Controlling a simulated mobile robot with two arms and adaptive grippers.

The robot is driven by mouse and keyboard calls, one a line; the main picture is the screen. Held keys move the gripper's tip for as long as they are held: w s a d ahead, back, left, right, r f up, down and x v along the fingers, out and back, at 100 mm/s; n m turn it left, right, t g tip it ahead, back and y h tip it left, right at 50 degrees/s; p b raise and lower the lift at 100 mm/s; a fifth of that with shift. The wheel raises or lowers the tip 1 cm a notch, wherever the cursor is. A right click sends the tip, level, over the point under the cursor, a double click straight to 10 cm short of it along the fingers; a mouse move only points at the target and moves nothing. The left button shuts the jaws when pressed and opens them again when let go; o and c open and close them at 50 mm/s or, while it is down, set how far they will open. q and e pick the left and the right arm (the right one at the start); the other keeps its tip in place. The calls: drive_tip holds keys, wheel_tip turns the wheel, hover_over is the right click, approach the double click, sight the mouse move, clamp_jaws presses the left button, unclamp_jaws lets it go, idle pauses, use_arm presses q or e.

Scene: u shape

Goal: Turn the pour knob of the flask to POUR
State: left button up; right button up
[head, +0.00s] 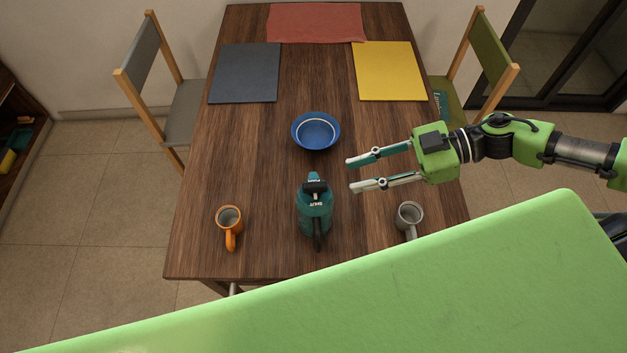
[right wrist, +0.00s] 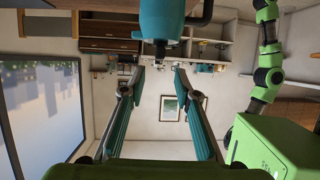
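The teal flask (head: 314,215) stands upright on the wooden table, near its front edge. Its dark pour knob (head: 315,188) sits on top, with lettering beside it that appears to read SHUT. The flask's black handle points toward the front edge. My right gripper (head: 350,174) is open and empty, to the right of the flask's top and apart from it. In the right wrist view the flask (right wrist: 162,18) shows at the top edge, beyond the open fingers (right wrist: 158,68). My left gripper is in neither view.
On the table (head: 265,180), a blue bowl (head: 316,131) stands behind the flask. An orange mug (head: 230,222) is left and a grey mug (head: 409,217) right of it. Dark (head: 245,72), yellow (head: 390,70) and red (head: 316,22) mats lie farther back. Chairs flank the table.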

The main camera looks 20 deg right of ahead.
sight(319, 184)
drive_tip(key=p+x, duration=0.2)
drive_tip(key=x, duration=0.7)
drive_tip(key=shift+w+r, duration=0.1)
drive_tip(key=shift+r, duration=0.1)
drive_tip(key=shift+w+a+f, duration=0.1)
drive_tip(key=shift+a+f, duration=0.2)
drive_tip(key=shift+a, duration=0.15)
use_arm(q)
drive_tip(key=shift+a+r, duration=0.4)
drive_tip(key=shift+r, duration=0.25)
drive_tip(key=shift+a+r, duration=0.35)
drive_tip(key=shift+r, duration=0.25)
use_arm(e)
clamp_jaws()
